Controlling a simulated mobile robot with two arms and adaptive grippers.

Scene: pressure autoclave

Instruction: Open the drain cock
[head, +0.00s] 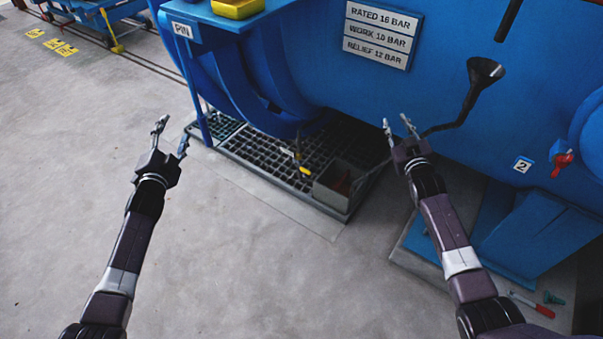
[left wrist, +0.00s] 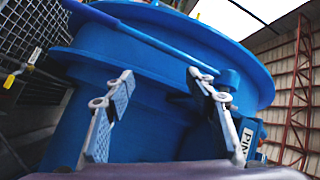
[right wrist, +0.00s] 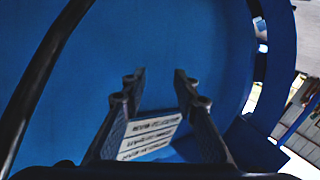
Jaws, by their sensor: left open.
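A small cock with a yellow-tipped handle (head: 304,170) sits low under the blue vessel (head: 440,95), above the floor grating; it looks like the drain cock, but its setting is too small to tell. A red-handled valve (head: 562,160) is on the vessel's right side near a "2" label. My left gripper (head: 172,134) is open and empty, left of the grating; its spread fingers show in the left wrist view (left wrist: 160,80). My right gripper (head: 396,122) is open and empty in front of the vessel, right of the cock; its parted fingers show in the right wrist view (right wrist: 159,80).
An open grey box (head: 340,186) stands at the grating's (head: 240,150) right end. A black funnel (head: 484,72) with a bent pipe is close to my right gripper. A blue post carries a "PIN" sign (head: 182,30). A red-and-white tool (head: 531,304) lies lower right.

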